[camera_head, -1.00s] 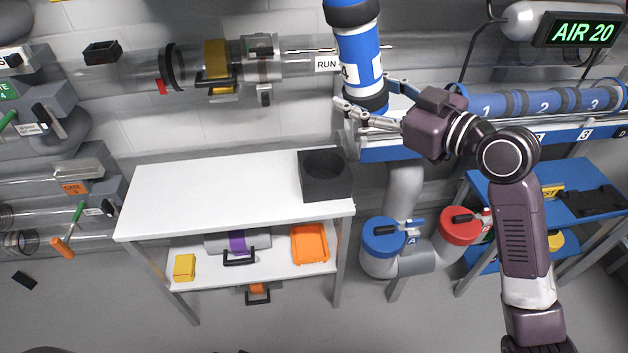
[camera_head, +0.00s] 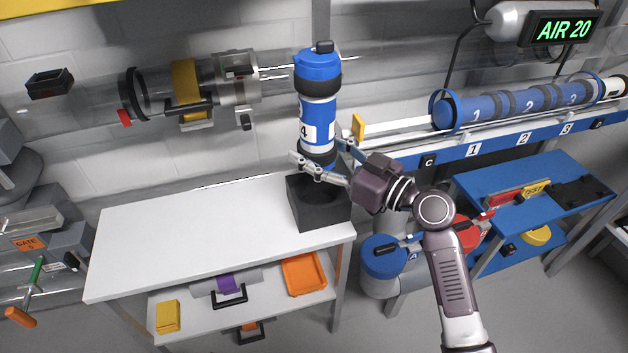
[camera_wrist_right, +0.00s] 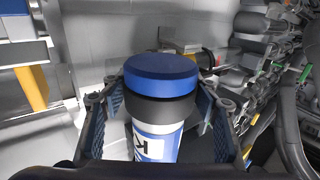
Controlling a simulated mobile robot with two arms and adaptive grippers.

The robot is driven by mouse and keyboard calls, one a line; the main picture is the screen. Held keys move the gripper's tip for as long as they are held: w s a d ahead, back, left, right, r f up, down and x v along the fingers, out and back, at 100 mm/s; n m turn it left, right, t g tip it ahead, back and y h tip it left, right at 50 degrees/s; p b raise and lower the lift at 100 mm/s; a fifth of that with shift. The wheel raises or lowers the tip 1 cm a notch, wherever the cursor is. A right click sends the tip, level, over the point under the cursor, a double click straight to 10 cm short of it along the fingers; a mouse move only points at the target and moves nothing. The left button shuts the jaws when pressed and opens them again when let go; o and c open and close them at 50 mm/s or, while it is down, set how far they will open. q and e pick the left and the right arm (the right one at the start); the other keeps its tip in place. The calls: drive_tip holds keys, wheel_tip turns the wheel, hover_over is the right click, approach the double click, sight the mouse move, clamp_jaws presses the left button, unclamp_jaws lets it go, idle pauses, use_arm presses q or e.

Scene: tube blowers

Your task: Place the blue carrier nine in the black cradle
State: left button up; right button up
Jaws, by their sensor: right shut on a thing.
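A blue and white carrier (camera_head: 317,108) with dark bands and a black top knob stands nearly upright in my right gripper (camera_head: 321,163). Its label seems to read 4; I see no nine. The right gripper is shut around the carrier's lower part. In the right wrist view the carrier (camera_wrist_right: 160,85) sits between both fingers, its blue end cap facing the camera. The black cradle (camera_head: 321,217), a block with a round hole, stands on the white table's right end. The carrier is above the cradle, seemingly apart from it. My left gripper is out of view.
The white table (camera_head: 190,235) is clear left of the cradle. Its lower shelf holds an orange tray (camera_head: 304,274) and a yellow block (camera_head: 167,317). Blue carriers (camera_head: 515,104) numbered 1, 2, 3 lie on a rack at right. A clear tube (camera_head: 237,80) runs behind.

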wheel_tip(320, 180, down, 3)
drive_tip(key=shift+f, duration=0.2)
wheel_tip(320, 180, down, 4)
drive_tip(key=shift+r+b, duration=0.1)
drive_tip(key=shift+b, duration=0.55)
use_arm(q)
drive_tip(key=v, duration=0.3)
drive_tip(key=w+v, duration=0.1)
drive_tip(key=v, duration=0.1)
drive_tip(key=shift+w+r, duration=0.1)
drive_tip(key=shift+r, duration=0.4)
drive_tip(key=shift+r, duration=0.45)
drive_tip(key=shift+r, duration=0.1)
